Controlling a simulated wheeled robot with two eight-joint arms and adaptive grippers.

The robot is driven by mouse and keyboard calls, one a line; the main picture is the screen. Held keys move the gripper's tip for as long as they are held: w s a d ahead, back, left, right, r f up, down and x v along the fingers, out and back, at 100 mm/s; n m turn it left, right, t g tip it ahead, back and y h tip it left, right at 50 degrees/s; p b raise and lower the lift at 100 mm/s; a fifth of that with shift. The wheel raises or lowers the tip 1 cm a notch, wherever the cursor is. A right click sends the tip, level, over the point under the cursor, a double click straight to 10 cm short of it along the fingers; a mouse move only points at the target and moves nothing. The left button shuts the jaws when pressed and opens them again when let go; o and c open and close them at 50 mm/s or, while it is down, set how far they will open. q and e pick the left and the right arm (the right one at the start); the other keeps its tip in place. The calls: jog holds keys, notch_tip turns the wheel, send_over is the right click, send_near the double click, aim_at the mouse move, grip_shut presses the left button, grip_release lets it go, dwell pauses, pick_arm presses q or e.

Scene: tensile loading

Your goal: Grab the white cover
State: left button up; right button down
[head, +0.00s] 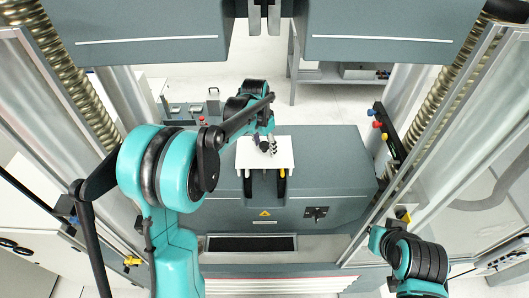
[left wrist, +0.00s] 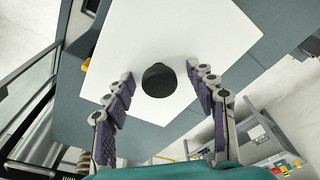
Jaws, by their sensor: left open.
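The white cover (head: 283,158) is a flat white square plate on top of the grey machine block in the middle of the head view. In the left wrist view the white cover (left wrist: 180,30) fills the upper middle, with a round black knob (left wrist: 159,80) on it. My left gripper (head: 268,146) is over the cover, partly hidden by its own arm in the head view. In the left wrist view the left gripper (left wrist: 160,90) is open, with one purple-padded finger on each side of the knob and visible gaps to it.
The grey machine block (head: 335,172) stands between two metal side frames. Grey upper crosshead parts (head: 380,30) hang across the top, with a clamp (head: 265,15) between them. A small control panel with coloured buttons (left wrist: 285,166) shows at lower right in the left wrist view.

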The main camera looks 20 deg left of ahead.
pick_arm(q)
grip_shut()
jog(key=shift+r, duration=0.1)
